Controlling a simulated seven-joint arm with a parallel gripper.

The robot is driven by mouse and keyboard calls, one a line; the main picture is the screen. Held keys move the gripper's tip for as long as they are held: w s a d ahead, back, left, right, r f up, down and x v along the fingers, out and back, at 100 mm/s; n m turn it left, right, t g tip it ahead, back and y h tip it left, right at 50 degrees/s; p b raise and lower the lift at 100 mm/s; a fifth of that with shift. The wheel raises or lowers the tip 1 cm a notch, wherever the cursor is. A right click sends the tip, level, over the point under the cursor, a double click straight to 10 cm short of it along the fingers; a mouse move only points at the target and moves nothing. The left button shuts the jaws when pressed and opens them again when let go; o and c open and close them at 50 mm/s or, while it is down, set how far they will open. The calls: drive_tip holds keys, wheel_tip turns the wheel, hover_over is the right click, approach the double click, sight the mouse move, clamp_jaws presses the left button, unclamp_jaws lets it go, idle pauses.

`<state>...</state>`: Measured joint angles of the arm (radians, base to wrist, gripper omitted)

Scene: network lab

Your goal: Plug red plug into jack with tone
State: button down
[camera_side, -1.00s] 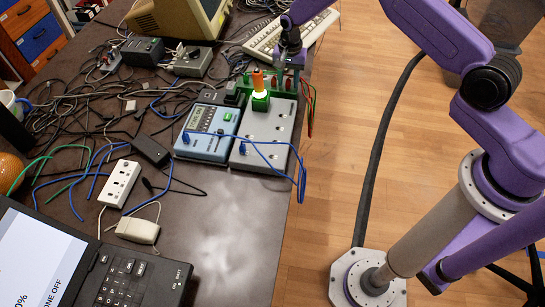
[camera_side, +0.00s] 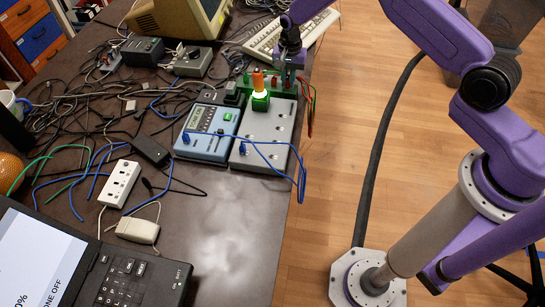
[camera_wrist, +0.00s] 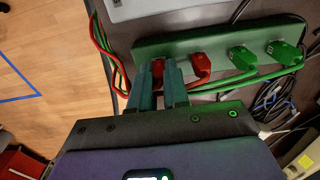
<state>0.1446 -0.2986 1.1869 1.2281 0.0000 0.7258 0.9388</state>
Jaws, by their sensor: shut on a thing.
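My gripper (camera_wrist: 160,88) is shut on a red plug (camera_wrist: 158,67) at the left end of a green holder strip (camera_wrist: 222,44). I cannot tell whether this plug is seated or lifted. A second red plug (camera_wrist: 201,66) sits in the strip just right of the fingers. In the side view my gripper (camera_side: 290,77) is at the far end of the grey jack panel (camera_side: 266,138). An orange-tipped tone probe (camera_side: 258,80) with a glowing green lamp (camera_side: 260,101) stands on this panel. Several jack holes show as small dark spots.
A blue meter (camera_side: 208,132) lies left of the panel. A blue lead (camera_side: 300,180) loops over the panel and the table's right edge. Two green plugs (camera_wrist: 243,57) (camera_wrist: 283,51) sit in the strip. Red and green wires (camera_side: 311,112) hang beside it. Tangled cables cover the table's left.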

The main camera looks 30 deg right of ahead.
drive_tip(key=shift+r, duration=0.15)
drive_tip(key=shift+r, duration=1.95)
